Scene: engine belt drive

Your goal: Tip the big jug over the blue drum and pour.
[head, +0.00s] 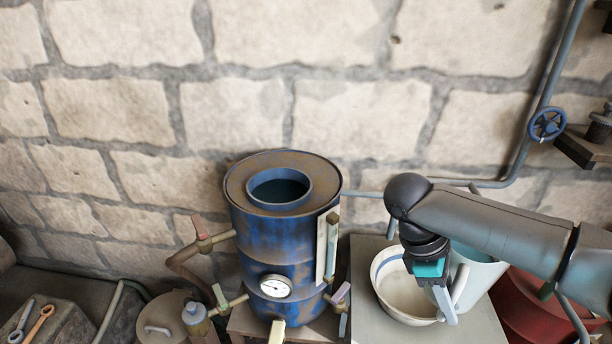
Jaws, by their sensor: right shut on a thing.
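The blue drum (258,240) stands upright at the middle, rusty on top, with a round dark opening in its raised collar. A pale big jug (484,276) is at the right, mostly upright, with a bluish inside showing at its mouth. My right gripper (446,302) is shut on the jug's handle (460,284) at its left side. My arm hides part of the jug's rim. I cannot tell whether the jug's base touches the bench. My left gripper is not in view.
A pale bowl (390,284) sits on the bench (363,262) between drum and jug. A gauge (275,286) and several taps stick out from the drum. A red drum (528,312) is at the right. A pipe with a blue valve wheel (547,124) runs along the wall.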

